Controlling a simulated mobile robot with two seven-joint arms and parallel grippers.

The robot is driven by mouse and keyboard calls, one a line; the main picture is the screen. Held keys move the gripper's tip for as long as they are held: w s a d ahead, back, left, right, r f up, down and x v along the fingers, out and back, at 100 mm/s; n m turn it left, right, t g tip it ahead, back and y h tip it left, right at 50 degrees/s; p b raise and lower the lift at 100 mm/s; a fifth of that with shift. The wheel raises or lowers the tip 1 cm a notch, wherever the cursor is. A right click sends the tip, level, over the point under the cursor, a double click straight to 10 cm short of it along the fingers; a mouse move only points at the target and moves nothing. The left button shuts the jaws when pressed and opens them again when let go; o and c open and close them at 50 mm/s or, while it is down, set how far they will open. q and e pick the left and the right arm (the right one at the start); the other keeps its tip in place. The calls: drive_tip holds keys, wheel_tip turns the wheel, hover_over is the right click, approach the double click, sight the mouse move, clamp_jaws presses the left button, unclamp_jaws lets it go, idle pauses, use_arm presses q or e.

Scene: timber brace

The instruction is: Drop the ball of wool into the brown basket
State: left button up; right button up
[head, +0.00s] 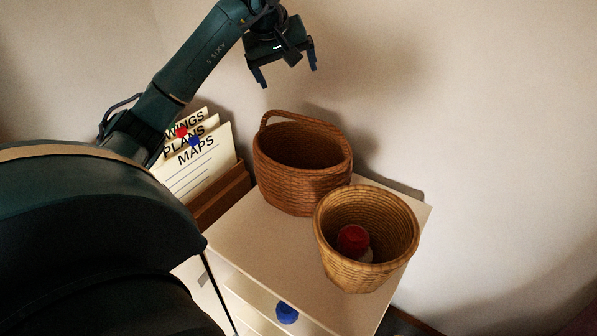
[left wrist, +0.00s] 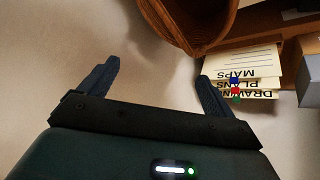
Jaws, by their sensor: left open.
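The brown basket (head: 300,185) is dark woven with a loop handle and stands at the back of a pale cabinet top. It also shows at the top of the left wrist view (left wrist: 196,40). I see no ball of wool in the part of its inside that shows; its near wall hides the bottom. My left gripper (head: 287,76) is open and empty, above and behind the brown basket near the wall. Its two fingers show apart in the left wrist view (left wrist: 158,74). No ball of wool can be made out for certain. My right gripper is not in view.
A lighter tan basket (head: 350,277) stands in front of the brown one, with a red-and-white object (head: 353,240) inside. Paper folders (head: 200,165) stand in a wooden holder (head: 222,198) at left. A round blue thing (head: 287,313) is at the cabinet front (head: 250,295).

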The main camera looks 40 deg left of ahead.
use_arm(q)
drive_tip(key=v, duration=0.8)
drive_tip(key=shift+f, duration=0.1)
